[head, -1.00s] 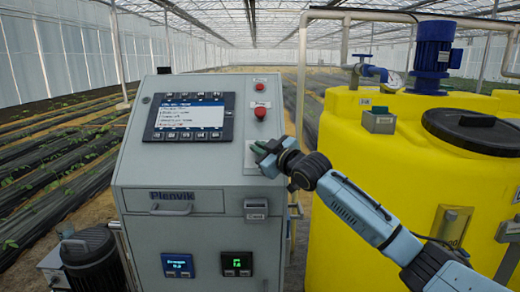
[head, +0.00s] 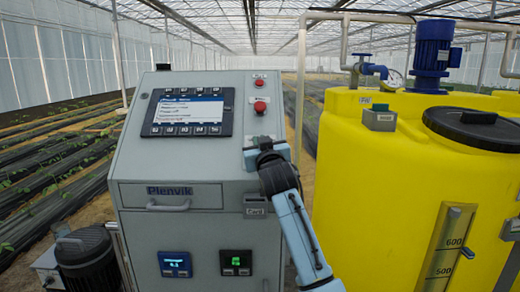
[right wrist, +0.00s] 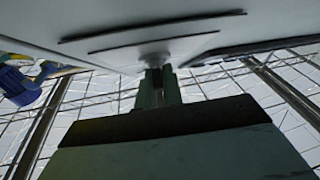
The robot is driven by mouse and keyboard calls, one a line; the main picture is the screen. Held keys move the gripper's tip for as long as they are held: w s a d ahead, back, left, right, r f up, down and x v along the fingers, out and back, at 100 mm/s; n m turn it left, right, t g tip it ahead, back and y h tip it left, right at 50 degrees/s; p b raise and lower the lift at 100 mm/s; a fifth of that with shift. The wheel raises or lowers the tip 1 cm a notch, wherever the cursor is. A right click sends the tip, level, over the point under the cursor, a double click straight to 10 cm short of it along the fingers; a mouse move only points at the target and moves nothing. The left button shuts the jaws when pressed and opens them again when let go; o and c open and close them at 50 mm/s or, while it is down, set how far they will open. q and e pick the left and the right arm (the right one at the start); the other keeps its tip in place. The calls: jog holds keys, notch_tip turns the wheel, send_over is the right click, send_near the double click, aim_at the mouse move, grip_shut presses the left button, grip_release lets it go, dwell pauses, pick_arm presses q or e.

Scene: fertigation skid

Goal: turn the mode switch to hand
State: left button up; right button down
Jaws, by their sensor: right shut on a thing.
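In the head view my right gripper (head: 265,144) is at the panel's right side, below the red button, and hides the switch. A strip of the light switch plate (head: 251,157) shows beside it. Which position the switch points to cannot be read. My left gripper is in neither view.
The grey control cabinet (head: 133,160) carries a display (head: 190,110) and a red mushroom button (head: 260,107) close above my gripper. A card holder (head: 256,210) sits below. A yellow tank (head: 365,200) stands to the right, with a gap between.

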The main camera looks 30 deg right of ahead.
jog(key=shift+a+f+m+g+h+b, duration=0.1)
jog(key=shift+f+m+g+h+b, duration=0.15)
jog(key=shift+m+h+b, duration=0.5)
jog(key=shift+r+m+g+h, duration=0.1)
jog(key=shift+m+g+h, duration=0.15)
jog(key=shift+m+h, duration=0.45)
jog(key=shift+m+b, duration=0.4)
jog(key=shift+m, duration=0.05)
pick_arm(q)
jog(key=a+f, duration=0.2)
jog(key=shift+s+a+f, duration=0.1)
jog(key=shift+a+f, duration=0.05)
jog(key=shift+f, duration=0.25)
pick_arm(e)
jog(key=shift+r+g+h, duration=0.1)
jog(key=shift+g+h, duration=0.15)
jog(key=shift+g, duration=0.05)
jog(key=c, duration=1.5)
grip_release()
jog(key=shift+c, duration=0.2)
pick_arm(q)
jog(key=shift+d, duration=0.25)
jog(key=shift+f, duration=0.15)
pick_arm(e)
jog(key=v, duration=1.3)
jog(key=shift+s, duration=0.2)
